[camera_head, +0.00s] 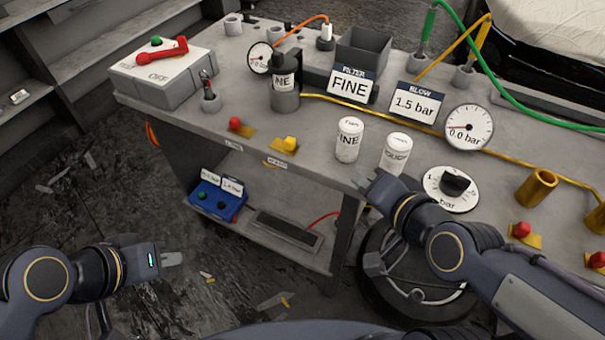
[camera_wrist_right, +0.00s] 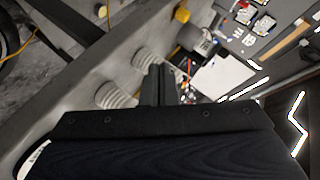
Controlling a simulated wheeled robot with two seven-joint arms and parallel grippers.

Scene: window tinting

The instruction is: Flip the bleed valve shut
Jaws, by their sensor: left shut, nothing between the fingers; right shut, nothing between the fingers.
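No part in view carries a readable bleed valve label, so I cannot tell for sure which one it is. A small red-knobbed valve (camera_head: 235,125) and a small yellow-knobbed valve (camera_head: 290,145) sit near the bench's front edge; the small edge labels below them are too small to read. My right gripper (camera_head: 367,182) is shut and empty at the front edge, right of both valves and just below the white cans. It also shows in the right wrist view (camera_wrist_right: 166,85). My left gripper (camera_head: 172,259) is shut and empty, low in front of the bench.
A white FINE can (camera_head: 348,140) and a second white can (camera_head: 395,153) stand close to my right gripper. A black dial knob (camera_head: 456,183) is to its right. A box with a red lever (camera_head: 162,52) stands at the left, the lever beside TEST and OFF markings.

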